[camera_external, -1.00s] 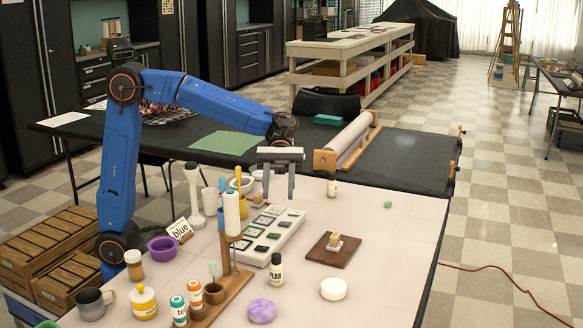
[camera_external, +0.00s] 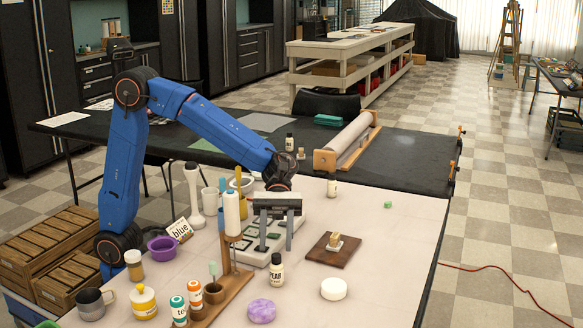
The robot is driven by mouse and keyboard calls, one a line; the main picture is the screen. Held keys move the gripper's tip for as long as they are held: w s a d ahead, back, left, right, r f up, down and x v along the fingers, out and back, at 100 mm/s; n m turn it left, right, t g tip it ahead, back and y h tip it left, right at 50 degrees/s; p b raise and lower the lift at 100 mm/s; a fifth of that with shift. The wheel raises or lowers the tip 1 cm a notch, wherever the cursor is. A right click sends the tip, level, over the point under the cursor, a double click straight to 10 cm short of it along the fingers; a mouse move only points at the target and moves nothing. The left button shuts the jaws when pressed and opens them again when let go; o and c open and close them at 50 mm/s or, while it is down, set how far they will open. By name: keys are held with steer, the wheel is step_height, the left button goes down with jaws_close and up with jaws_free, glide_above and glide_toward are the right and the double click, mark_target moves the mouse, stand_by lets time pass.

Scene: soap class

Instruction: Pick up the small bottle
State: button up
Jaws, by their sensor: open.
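A small bottle (camera_external: 276,273) with a black cap and a white label that seems to read "PEAR" stands upright on the pale table, right of the wooden stand. My gripper (camera_external: 276,243) is open and points down just above and behind this bottle in the picture, over the mould tray; its fingers look apart from the bottle.
A white mould tray (camera_external: 293,231) lies under my gripper. A wooden stand (camera_external: 222,296) with bottles is left of the labelled bottle. A purple soap (camera_external: 262,311), white disc (camera_external: 334,289) and brown board (camera_external: 327,251) lie nearby. The table's right side is mostly clear.

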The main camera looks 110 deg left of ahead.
mark_target(277, 254)
steer(key=shift+w+x, duration=0.2)
steer(key=shift+x, duration=2.8)
steer(key=shift+a+r, duration=0.1)
jaws_close()
